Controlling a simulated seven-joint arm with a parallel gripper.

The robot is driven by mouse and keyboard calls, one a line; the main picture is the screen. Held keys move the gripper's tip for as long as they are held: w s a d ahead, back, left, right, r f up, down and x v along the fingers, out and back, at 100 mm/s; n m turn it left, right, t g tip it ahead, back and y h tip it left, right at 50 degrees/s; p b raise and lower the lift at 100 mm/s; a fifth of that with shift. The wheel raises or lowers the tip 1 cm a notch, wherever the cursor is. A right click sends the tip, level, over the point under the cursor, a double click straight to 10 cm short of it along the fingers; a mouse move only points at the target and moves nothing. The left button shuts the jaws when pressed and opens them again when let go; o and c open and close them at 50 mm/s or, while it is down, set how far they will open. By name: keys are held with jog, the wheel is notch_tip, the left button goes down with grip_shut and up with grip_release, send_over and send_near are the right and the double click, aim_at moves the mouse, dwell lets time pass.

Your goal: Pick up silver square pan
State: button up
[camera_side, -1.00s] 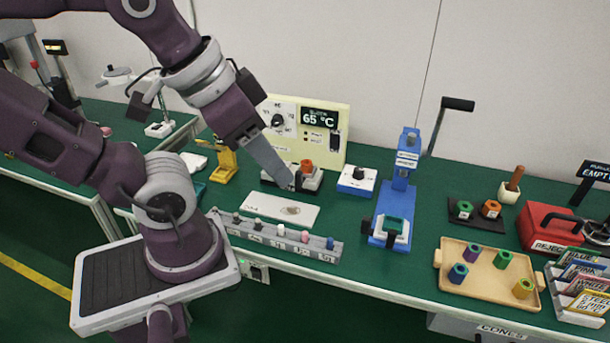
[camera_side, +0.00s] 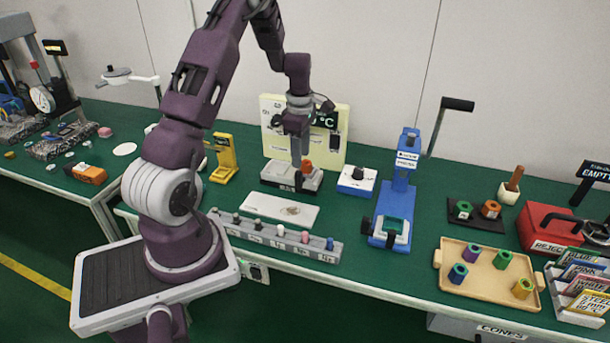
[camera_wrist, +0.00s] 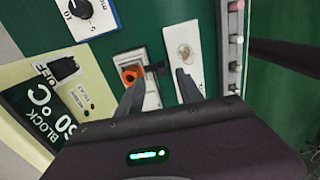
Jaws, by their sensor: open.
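I cannot pick out a thing that is clearly a silver square pan. My gripper (camera_side: 298,155) points down above this block. In the wrist view its two fingers (camera_wrist: 158,90) are apart with nothing held between them. The finger on the left overlaps part of the block in that view.
A white plate (camera_side: 280,209) and a grey rack (camera_side: 275,236) of small pieces lie in front. A blue dial box (camera_side: 357,182) and blue press (camera_side: 397,205) stand right.

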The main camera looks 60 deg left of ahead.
aim_at(299, 172)
jog(key=f, duration=0.7)
jog(key=shift+s+a+f, duration=0.2)
jog(key=shift+s+f, duration=0.15)
grip_shut()
